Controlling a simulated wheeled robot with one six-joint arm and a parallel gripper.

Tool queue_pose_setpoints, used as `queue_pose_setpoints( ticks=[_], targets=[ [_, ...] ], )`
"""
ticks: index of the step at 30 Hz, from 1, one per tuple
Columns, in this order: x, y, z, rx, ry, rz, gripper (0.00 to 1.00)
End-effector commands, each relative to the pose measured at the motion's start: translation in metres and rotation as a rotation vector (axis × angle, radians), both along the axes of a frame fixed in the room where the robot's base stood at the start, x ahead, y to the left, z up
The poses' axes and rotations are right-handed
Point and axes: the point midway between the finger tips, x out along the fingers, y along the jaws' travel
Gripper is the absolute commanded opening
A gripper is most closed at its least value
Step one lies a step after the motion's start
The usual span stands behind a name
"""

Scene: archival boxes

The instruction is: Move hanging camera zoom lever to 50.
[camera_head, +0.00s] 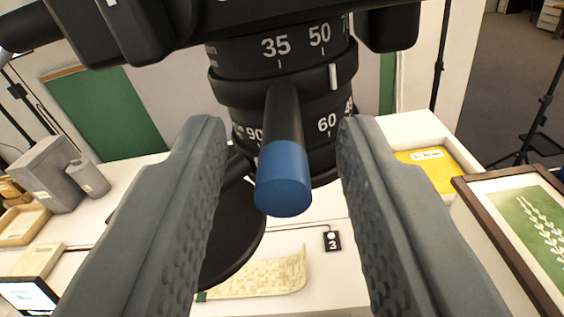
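The hanging camera (140,35) is black, with its lens (235,50) pointing down between my fingers. Its upper ring shows 35, 50 and a partly cut-off number at the right; a lower ring shows 90, 60 and others. The zoom lever (284,160) is a black rod with a blue end, pointing toward me. It lies below the 35. A white index line (333,77) on the ring sits slightly right of the tick under 50. My gripper (281,125) is open, one finger either side of the lever, with visible gaps on both sides.
Below is a white table with a patterned sheet (262,278), a black tag marked 3 (332,241) and a dark round disc (235,235). Grey boxes (45,172) stand left. A yellow folder (430,165) and a framed plant picture (525,225) are right.

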Motion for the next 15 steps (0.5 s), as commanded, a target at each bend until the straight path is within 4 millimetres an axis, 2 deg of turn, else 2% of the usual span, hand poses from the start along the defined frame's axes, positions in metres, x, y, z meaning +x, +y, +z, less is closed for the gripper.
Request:
queue_pose_setpoints(
  ticks=[15],
  targets=[
    [-0.084,0.017,0.001,0.000,-0.001,0.001,0.34]
  ],
)
